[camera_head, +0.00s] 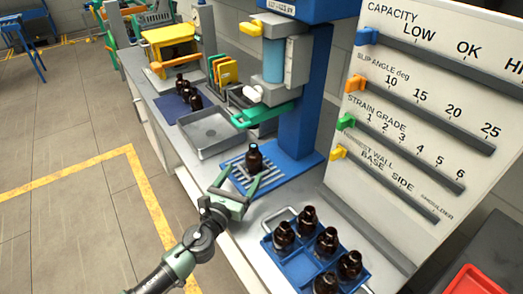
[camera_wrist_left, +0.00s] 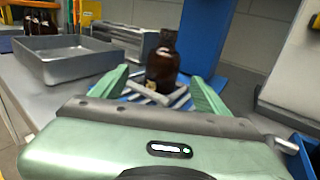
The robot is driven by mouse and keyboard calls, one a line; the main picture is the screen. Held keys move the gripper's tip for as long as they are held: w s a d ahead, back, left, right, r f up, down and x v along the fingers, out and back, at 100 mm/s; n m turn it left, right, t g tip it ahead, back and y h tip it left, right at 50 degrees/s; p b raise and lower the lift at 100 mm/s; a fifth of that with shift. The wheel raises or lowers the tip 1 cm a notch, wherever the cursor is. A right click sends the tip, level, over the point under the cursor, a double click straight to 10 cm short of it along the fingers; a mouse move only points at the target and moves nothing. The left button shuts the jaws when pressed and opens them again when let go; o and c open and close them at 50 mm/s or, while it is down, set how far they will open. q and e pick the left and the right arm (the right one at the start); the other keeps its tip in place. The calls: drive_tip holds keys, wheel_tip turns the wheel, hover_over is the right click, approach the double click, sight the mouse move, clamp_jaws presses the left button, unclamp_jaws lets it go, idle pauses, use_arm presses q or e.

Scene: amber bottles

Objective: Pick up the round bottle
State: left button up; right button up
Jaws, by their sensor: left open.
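A dark amber round bottle (camera_head: 255,158) stands upright on the slatted blue plate (camera_head: 285,172) of the blue press. In the left wrist view the bottle (camera_wrist_left: 163,63) stands just beyond and between my finger tips, with a label on its front. My left gripper (camera_head: 237,187) is open and empty, its fingers pointing at the bottle from the front; its green fingers also show in the left wrist view (camera_wrist_left: 158,88). I see no contact between fingers and bottle. My right gripper is in neither view.
A blue crate (camera_head: 288,262) with several amber bottles stands at the front right. A grey metal tray (camera_head: 210,138) lies left of the press. More bottles (camera_head: 190,92) stand on a dark mat behind. The press's green arm (camera_head: 262,114) hangs above the bottle. A gauge board (camera_head: 420,110) rises at right.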

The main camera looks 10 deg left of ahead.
sight(250, 164)
use_arm(q)
drive_tip(key=shift+a+r, duration=0.1)
drive_tip(key=shift+r, duration=0.15)
drive_tip(key=shift+w+d+r, duration=0.2)
drive_tip(key=shift+w+r, duration=0.05)
drive_tip(key=shift+w, duration=0.1)
drive_tip(key=w, duration=0.1)
drive_tip(key=w+d, duration=0.1)
drive_tip(key=w, duration=0.1)
drive_tip(key=w+f, duration=0.1)
drive_tip(key=shift+w+d, duration=0.15)
drive_tip(key=shift+w, duration=0.3)
drive_tip(key=shift+r, duration=0.15)
drive_tip(key=c, duration=1.5)
clamp_jaws()
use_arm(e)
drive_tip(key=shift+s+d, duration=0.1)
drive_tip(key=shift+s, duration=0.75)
use_arm(q)
drive_tip(key=shift+r, duration=0.15)
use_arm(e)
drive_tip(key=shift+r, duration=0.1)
